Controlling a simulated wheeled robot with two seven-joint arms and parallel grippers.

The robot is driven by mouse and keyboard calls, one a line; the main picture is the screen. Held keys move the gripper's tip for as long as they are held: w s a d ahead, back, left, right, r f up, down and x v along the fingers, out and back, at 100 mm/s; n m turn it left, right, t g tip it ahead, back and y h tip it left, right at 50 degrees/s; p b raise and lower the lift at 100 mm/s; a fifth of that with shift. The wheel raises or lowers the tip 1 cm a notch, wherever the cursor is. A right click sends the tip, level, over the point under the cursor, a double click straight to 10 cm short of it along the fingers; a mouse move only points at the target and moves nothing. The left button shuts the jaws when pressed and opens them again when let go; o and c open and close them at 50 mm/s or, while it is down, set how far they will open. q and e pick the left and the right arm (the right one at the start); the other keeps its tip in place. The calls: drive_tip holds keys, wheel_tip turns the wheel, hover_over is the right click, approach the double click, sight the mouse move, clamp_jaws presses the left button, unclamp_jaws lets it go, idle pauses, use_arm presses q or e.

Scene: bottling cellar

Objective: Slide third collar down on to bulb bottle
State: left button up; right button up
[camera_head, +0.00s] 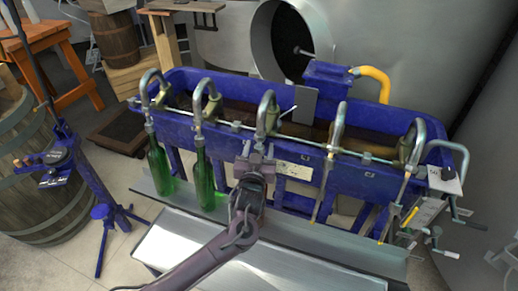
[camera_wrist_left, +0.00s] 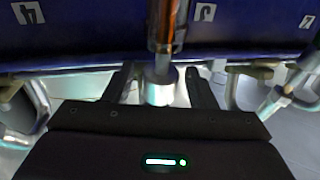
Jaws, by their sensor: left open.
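The third filling spout (camera_head: 266,115) hangs from the front of the blue trough, with my left gripper (camera_head: 258,152) just below its bend. In the left wrist view, a bright metal collar (camera_wrist_left: 159,88) sits low on a coppery tube (camera_wrist_left: 165,28). It lies between the two dark fingers of my open left gripper (camera_wrist_left: 161,90), with gaps on both sides. I cannot make out a bulb bottle; my arm covers the space under the third spout. Green bottles stand upright under the first spout (camera_head: 159,167) and second spout (camera_head: 204,180). My right gripper is out of view.
A metal shelf (camera_head: 330,240) runs below. A blue stand (camera_head: 95,190) and a wooden barrel (camera_head: 35,185) are at the left. A large steel tank (camera_head: 400,60) stands behind.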

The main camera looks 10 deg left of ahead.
use_arm(q)
drive_tip(key=c, duration=0.6)
drive_tip(key=shift+s+f+b, duration=0.2)
drive_tip(key=shift+f+b, duration=0.85)
drive_tip(key=shift+f, duration=0.35)
drive_tip(key=shift+c, duration=0.2)
drive_tip(key=shift+r, duration=0.1)
drive_tip(key=o, duration=0.6)
drive_tip(key=shift+o, duration=0.2)
drive_tip(key=s+b, duration=0.1)
drive_tip(key=s, duration=0.6)
drive_tip(key=shift+s, duration=0.4)
